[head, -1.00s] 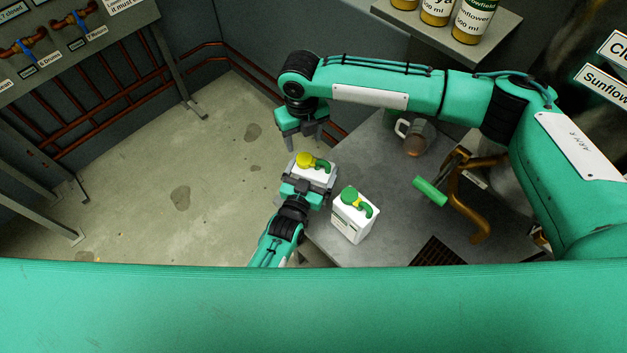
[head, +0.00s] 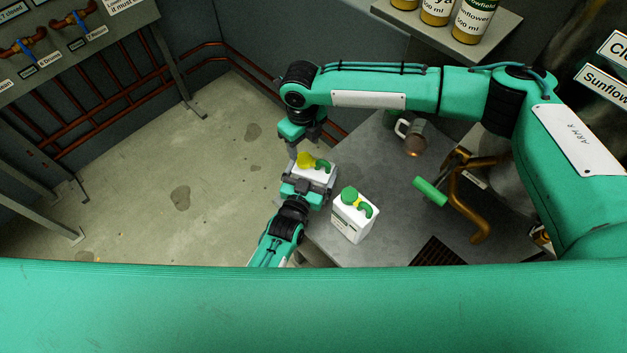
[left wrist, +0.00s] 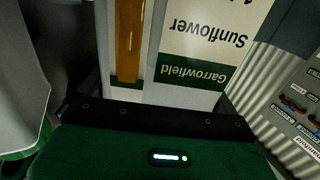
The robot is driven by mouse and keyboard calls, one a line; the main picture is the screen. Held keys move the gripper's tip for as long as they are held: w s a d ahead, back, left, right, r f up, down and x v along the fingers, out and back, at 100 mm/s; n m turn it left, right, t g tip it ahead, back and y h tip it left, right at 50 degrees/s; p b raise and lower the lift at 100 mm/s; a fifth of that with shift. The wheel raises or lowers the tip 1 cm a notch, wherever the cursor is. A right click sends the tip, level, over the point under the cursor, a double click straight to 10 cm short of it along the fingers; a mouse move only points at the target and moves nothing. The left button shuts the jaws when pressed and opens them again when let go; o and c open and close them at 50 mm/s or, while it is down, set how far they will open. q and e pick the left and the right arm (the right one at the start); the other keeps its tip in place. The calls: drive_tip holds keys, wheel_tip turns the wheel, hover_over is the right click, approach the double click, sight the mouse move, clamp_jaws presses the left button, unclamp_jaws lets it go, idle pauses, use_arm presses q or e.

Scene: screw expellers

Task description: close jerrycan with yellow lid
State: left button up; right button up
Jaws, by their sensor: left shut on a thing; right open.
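The white jerrycan with the yellow lid (head: 305,160) stands at the left edge of the grey table, with a green handle beside the lid. My left gripper (head: 312,182) is shut on this jerrycan's body (head: 321,177). In the left wrist view the jerrycan's label (left wrist: 205,45) appears upside down, close to the gripper's palm. My right gripper (head: 300,148) is above the yellow lid, pointing down and open. Its fingers partly overlap the lid, and I cannot tell whether they touch it. How well the lid is seated cannot be seen.
A second white jerrycan (head: 352,222) with a green lid stands just right of my left gripper. A metal mug (head: 414,138) and a brass crank with a green grip (head: 429,191) are farther right on the table (head: 390,226). Bottles stand on the shelf (head: 455,38).

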sight(304, 158)
drive_tip(key=shift+f, duration=2.75)
